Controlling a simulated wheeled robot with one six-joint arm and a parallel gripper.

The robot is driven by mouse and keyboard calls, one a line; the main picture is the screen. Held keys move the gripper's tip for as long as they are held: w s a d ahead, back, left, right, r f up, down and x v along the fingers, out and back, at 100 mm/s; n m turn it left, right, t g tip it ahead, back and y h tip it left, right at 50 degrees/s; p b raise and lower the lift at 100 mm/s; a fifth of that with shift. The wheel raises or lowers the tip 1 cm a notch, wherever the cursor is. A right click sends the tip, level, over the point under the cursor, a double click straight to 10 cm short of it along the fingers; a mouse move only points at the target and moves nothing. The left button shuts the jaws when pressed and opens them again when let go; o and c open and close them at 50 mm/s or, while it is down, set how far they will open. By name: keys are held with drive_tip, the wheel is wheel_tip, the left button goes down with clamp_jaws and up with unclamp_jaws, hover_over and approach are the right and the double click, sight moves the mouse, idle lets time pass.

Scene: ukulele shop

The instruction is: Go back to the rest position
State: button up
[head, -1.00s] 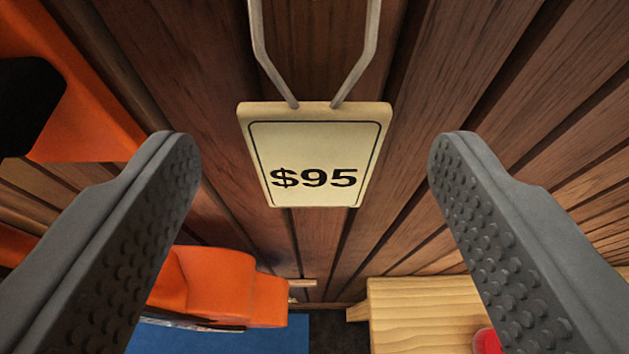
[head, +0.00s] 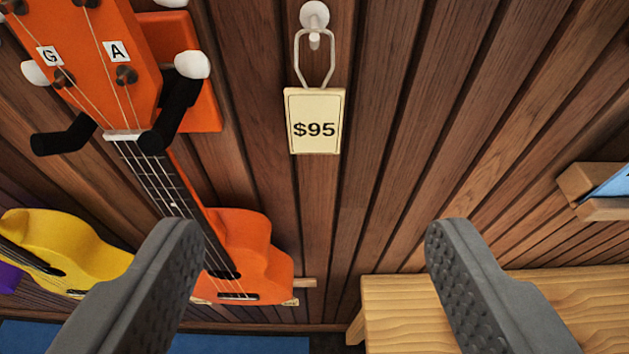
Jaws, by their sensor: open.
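My gripper (head: 314,235) is open and empty, with its two grey ridged fingers wide apart low in the view. A cream price tag (head: 315,120) reading "$95" hangs by its loop from a white hook (head: 314,18) on the wood-plank wall. The tag is above and beyond the fingertips, apart from both. It hangs roughly straight.
An orange ukulele (head: 250,255) hangs on a black-armed holder (head: 175,110) at the left, close to the left finger. A yellow ukulele (head: 75,245) is farther left. A wooden table (head: 400,300) is at the lower right, and a wooden wall ledge (head: 590,190) is at the right edge.

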drive_tip(key=s+f+t, duration=0.3)
drive_tip(key=s+f, duration=2.3)
drive_tip(key=s, duration=0.4)
drive_tip(key=shift+t, duration=0.4)
idle(0.4)
